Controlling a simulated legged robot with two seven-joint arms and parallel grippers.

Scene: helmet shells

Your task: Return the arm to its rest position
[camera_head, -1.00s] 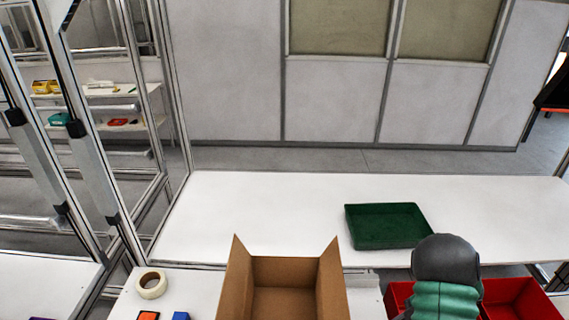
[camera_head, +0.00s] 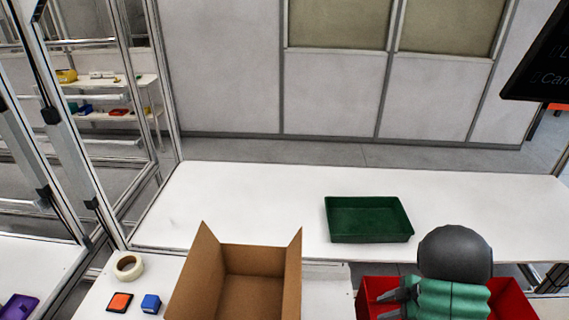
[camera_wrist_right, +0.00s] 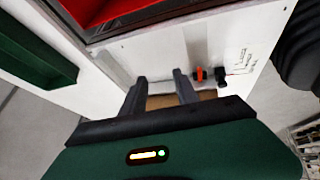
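My right arm shows at the lower right of the head view as a dark grey round joint and a green ribbed body. Its right gripper (camera_head: 386,304) has grey fingers pointing left over the red bin's left part. In the right wrist view the two dark fingers of the right gripper (camera_wrist_right: 160,78) stand apart with nothing held between them; a strip of brown shows behind the gap. My left gripper is in neither current view. No helmet shell can be made out.
An open cardboard box (camera_head: 207,278) stands left of the red bin (camera_head: 366,296). A green tray (camera_head: 369,237) lies on the white table (camera_head: 250,205) behind. A tape roll (camera_head: 127,266), an orange item (camera_head: 120,302) and a blue item (camera_head: 150,303) lie left of the box.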

